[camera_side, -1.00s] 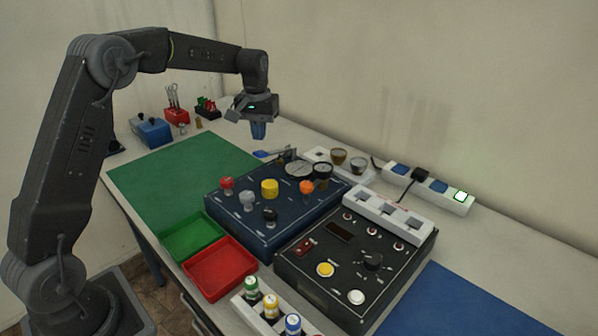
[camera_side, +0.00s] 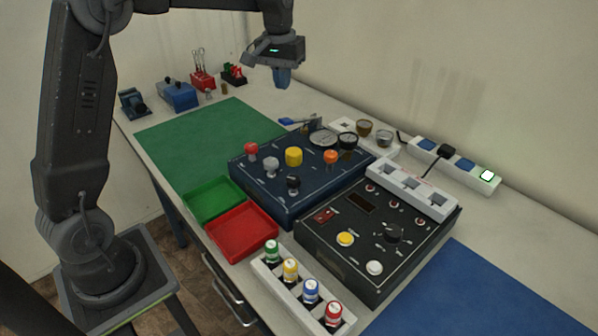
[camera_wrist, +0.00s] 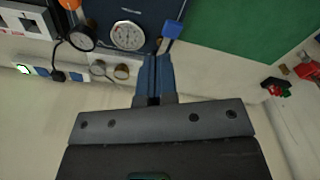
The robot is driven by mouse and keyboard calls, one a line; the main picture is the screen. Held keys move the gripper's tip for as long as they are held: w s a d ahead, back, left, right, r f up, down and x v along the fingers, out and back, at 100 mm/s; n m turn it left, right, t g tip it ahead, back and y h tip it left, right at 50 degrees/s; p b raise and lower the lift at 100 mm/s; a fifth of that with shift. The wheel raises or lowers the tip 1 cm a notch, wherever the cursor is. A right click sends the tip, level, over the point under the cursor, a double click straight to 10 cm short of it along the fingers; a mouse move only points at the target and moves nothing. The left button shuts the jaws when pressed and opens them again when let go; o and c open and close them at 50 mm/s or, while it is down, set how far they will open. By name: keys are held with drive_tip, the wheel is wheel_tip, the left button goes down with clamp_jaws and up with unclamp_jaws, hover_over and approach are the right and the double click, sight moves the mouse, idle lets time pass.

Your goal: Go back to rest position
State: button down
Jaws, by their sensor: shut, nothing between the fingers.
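My gripper (camera_side: 283,78) hangs from the arm near the top of the side view, fingers pointing down. It is high above the back of the table, clear of everything below. Its blue fingers are shut with nothing between them. They also show in the wrist view (camera_wrist: 153,80), where they stand over the table near the dark blue panel's gauge end.
Below are a dark blue panel (camera_side: 261,190) with knobs and gauges, a black panel (camera_side: 342,265), a power strip (camera_side: 478,177), green (camera_side: 211,201) and red (camera_side: 243,232) trays, and a rack of capped bottles (camera_side: 268,278). A green mat (camera_side: 185,145) lies clear at left.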

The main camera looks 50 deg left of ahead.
drive_tip(key=s+d+r+m+t, duration=0.1)
drive_tip(key=s+d+r, duration=0.25)
drive_tip(key=s, duration=0.35)
drive_tip(key=s+d+r+m+t, duration=0.2)
drive_tip(key=s+d, duration=0.3)
drive_tip(key=s, duration=0.3)
drive_tip(key=s+d+f+m+t, duration=0.1)
drive_tip(key=s+d+f, duration=0.1)
drive_tip(key=s, duration=0.4)
drive_tip(key=s+d+f+m, duration=0.1)
drive_tip(key=s+d+f, duration=0.1)
drive_tip(key=s, duration=0.4)
drive_tip(key=shift+d+f+t, duration=0.15)
drive_tip(key=shift+f+t, duration=0.25)
drive_tip(key=shift+f, duration=0.15)
drive_tip(key=c, duration=1.8)
unclamp_jaws()
drive_tip(key=shift+c, duration=0.2)
